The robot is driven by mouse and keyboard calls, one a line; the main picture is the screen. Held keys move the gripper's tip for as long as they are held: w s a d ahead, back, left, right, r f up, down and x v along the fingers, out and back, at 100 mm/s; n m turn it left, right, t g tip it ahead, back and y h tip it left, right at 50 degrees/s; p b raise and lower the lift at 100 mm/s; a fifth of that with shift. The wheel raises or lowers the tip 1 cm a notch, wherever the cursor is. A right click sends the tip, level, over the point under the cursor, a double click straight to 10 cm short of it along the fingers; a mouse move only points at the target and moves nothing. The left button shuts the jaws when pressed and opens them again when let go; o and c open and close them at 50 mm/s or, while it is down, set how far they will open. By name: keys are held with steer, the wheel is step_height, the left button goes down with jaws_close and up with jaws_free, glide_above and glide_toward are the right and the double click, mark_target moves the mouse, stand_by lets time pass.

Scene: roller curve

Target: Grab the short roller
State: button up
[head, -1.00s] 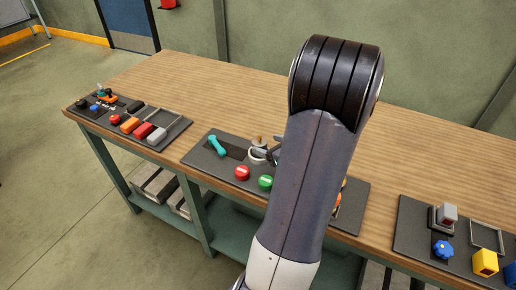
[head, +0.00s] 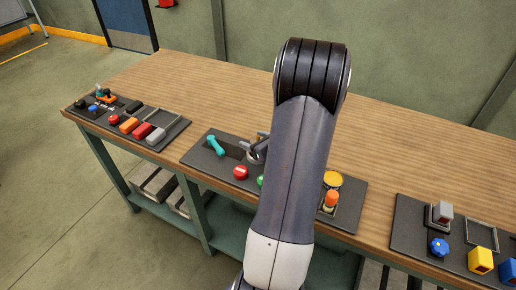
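I cannot tell for sure which piece is the short roller. A teal bar with thicker ends (head: 215,146) lies in a dark recess at the left of the middle panel (head: 193,157). An orange-topped upright piece (head: 330,200) stands at the panel's right part, beside a round yellow piece (head: 332,179). My gripper (head: 258,150) shows only in part, just right of the teal bar and apart from it. My own arm hides the rest of it and the centre of the panel. Whether its fingers are open or hold something cannot be made out.
A red button (head: 240,173) and a partly hidden green button (head: 261,181) sit near the panel's front edge. Other panels with small parts lie left (head: 176,136) and right (head: 408,240) on the wooden bench (head: 200,85). The bench behind the panels is clear.

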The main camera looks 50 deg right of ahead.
steer(key=c, duration=1.1)
steer(key=shift+r, duration=0.1)
steer(key=shift+c, duration=0.2)
